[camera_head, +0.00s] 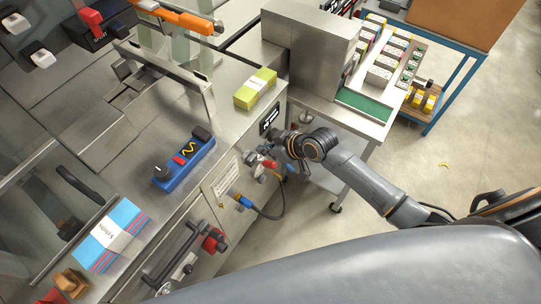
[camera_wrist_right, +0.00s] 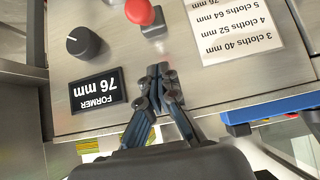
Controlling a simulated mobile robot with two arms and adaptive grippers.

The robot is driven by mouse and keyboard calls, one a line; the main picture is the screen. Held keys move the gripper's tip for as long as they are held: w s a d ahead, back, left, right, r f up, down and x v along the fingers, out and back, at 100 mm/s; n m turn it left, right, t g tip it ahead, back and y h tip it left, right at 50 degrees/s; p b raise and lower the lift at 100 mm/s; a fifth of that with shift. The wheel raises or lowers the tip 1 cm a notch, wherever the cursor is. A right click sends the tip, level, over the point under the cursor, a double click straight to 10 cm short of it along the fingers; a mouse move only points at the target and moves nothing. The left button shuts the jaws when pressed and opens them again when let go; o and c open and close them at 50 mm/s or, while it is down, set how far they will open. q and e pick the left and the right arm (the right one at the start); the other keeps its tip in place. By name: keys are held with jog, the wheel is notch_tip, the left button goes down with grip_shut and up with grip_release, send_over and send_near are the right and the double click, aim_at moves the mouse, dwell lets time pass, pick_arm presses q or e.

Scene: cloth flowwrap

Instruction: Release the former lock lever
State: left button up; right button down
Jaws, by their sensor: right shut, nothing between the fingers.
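The former lock lever, with a red ball on a metal base, shows on the steel front panel in the right wrist view (camera_wrist_right: 140,12) and in the head view (camera_head: 270,164). My right gripper (camera_wrist_right: 160,72) is shut and empty in front of that panel, its tips just below the lever's base in the wrist picture and apart from the red ball. In the head view my right gripper (camera_head: 279,147) hides part of the panel around the lever. A black display reading "FORMER 76 mm" (camera_wrist_right: 98,92) is beside the tips. My left gripper is not in view.
A black knob (camera_wrist_right: 84,42) and a white cloth-size label (camera_wrist_right: 232,30) flank the lever. A yellow pack (camera_head: 255,88), a blue control box (camera_head: 184,162) and a blue cloth stack (camera_head: 110,235) lie on the machine. A dark hose (camera_head: 272,214) hangs below the panel.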

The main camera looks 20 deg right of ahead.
aim_at(271, 163)
jog(key=shift+s+d+f+p, duration=0.2)
jog(key=shift+s+f, duration=0.1)
jog(key=shift+f, duration=0.3)
jog(key=shift+s+d+f+p, duration=0.15)
jog(key=shift+s+d+f, duration=0.1)
jog(key=shift+f, duration=0.3)
jog(key=shift+s+d+f+p, duration=0.2)
jog(key=shift+s+f, duration=0.1)
jog(key=shift+f, duration=0.3)
